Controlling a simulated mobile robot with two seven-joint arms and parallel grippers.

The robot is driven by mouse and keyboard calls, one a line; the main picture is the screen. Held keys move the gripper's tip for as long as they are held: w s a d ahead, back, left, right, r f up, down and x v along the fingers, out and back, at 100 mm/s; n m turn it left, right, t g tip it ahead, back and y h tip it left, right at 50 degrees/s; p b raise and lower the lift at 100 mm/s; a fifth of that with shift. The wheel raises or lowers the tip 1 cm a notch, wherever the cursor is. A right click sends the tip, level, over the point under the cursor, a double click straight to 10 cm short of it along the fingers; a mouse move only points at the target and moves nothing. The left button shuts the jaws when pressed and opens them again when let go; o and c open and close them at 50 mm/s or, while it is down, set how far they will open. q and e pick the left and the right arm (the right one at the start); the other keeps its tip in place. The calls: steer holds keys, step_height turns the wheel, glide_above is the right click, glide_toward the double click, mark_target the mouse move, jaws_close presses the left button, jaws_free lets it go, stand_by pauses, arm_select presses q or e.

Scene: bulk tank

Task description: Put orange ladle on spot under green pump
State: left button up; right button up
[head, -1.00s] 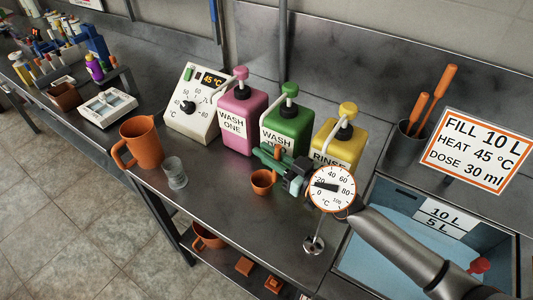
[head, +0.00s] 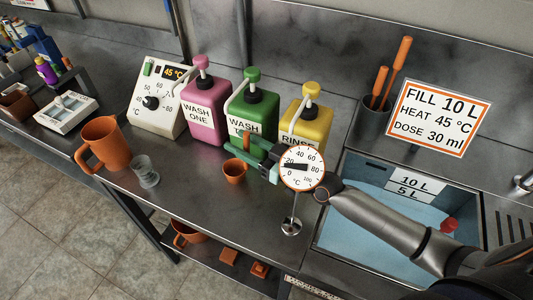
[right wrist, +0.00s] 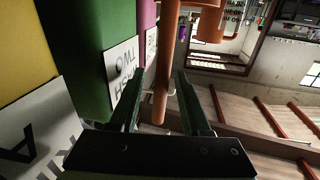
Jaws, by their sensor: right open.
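The orange ladle (head: 235,172) stands on the steel counter, its small cup just in front of the green pump bottle (head: 257,103). Its upright handle also shows in the right wrist view (right wrist: 161,85), between the two finger tips. My right gripper (head: 252,149) is open, its green fingers on either side of the handle, above the cup. Whether a finger touches the handle I cannot tell. The gripper hides the bottle's lower front, and I see no marked spot under the green pump's spout. My left gripper is not in view.
A pink pump bottle (head: 205,110) and a yellow one (head: 306,122) flank the green one. A round dial gauge (head: 302,167) stands close right of the gripper. An orange jug (head: 104,145) and a clear cup (head: 145,172) are left. A blue-water basin (head: 350,225) lies right. The front counter is clear.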

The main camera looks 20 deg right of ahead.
steer(key=b+v, duration=0.1)
steer(key=v, duration=0.9)
steer(key=shift+s, duration=0.15)
